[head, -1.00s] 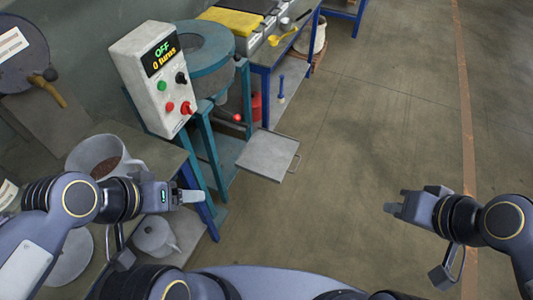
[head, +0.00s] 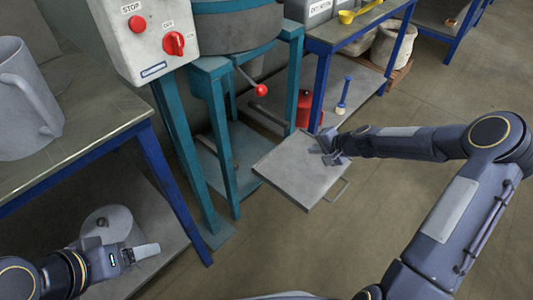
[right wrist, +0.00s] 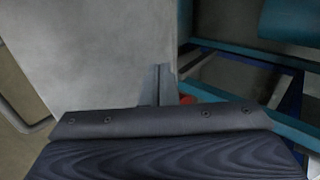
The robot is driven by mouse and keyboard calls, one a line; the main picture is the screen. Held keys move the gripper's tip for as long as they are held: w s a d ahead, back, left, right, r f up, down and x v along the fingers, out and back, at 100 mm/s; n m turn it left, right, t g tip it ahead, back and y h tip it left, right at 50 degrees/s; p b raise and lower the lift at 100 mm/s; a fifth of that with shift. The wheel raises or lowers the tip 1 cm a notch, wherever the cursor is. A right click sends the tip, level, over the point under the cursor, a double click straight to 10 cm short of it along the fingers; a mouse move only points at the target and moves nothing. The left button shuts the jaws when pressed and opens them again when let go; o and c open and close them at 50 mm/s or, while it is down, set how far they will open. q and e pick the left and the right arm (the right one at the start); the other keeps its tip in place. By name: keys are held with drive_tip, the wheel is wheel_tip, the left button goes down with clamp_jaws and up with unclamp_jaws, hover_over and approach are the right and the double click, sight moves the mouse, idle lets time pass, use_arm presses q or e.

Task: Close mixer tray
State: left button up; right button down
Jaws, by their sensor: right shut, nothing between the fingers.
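The mixer tray (head: 300,165) is a flat grey metal plate with a wire handle (head: 336,190) at its near right edge. It sticks out from the teal mixer stand (head: 215,135). My right gripper (head: 326,150) is shut and empty at the tray's right side; I cannot tell whether it touches. In the right wrist view the shut fingers (right wrist: 160,85) lie over or against the grey tray surface (right wrist: 90,50). My left gripper (head: 140,252) is at the lower left, apart from the tray; whether its fingers are open or shut is unclear.
A lever with a red ball (head: 261,90) juts out above the tray. A workbench (head: 85,130) with a grey jug (head: 22,100) stands left.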

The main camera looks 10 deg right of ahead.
sight(279, 147)
drive_tip(key=shift+d+x, duration=0.2)
drive_tip(key=shift+x, duration=0.95)
drive_tip(key=b+x, duration=0.3)
drive_tip(key=x, duration=0.6)
drive_tip(key=shift+w+a+f, duration=0.1)
drive_tip(key=shift+a+f, duration=0.1)
drive_tip(key=shift+f, duration=0.2)
drive_tip(key=shift+w+a+r+b, duration=0.1)
drive_tip(key=shift+w+a+b, duration=0.1)
drive_tip(key=shift+w+a, duration=0.35)
drive_tip(key=shift+w+a+r+b, duration=0.15)
drive_tip(key=shift+w+a, duration=0.25)
drive_tip(key=shift+w, duration=0.3)
drive_tip(key=shift+w+a, duration=0.2)
drive_tip(key=shift+w, duration=0.05)
